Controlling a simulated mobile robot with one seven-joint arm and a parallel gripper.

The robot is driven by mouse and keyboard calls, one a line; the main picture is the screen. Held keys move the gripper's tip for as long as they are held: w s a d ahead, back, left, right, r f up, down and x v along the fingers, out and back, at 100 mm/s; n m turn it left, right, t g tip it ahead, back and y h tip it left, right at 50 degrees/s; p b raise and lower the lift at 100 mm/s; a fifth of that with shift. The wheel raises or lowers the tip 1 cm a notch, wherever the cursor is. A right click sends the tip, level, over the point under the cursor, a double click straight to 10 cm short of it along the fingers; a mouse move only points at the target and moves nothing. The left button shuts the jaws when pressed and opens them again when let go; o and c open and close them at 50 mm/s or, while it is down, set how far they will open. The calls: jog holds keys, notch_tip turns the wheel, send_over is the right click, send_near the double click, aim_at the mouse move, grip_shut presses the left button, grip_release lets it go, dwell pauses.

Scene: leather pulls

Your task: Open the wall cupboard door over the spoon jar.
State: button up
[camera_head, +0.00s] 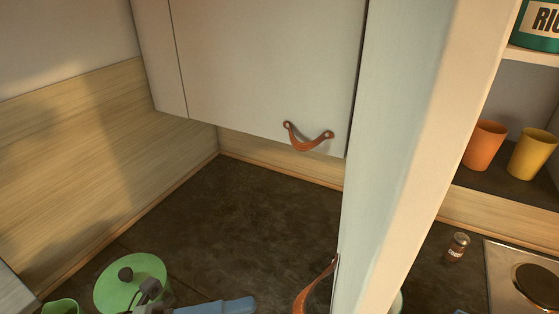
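A pale wall cupboard door (265,60) with an orange-brown leather pull (308,140) hangs shut at the upper middle. To its right, another pale door (400,130) stands swung out towards me, seen nearly edge-on. A second leather pull (313,289) shows low on its left face. Right of this open door, the cupboard inside (527,85) is exposed. I see no clear spoon jar; a pale green rim (397,302) is mostly hidden behind the open door. What looks like my gripper (147,291), dark and small, is at the bottom left, away from both pulls; its fingers are unclear.
An orange cup (484,146) and a yellow cup (531,154) stand on the cupboard's lower shelf, a green tin (538,28) above. A small brown jar (458,247) stands by the hob (520,270). The middle worktop (225,220) is clear.

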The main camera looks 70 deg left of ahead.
jog(key=b+v, duration=0.1)
jog(key=v, duration=0.4)
jog(key=shift+s+b, duration=0.2)
jog(key=shift+b, duration=0.1)
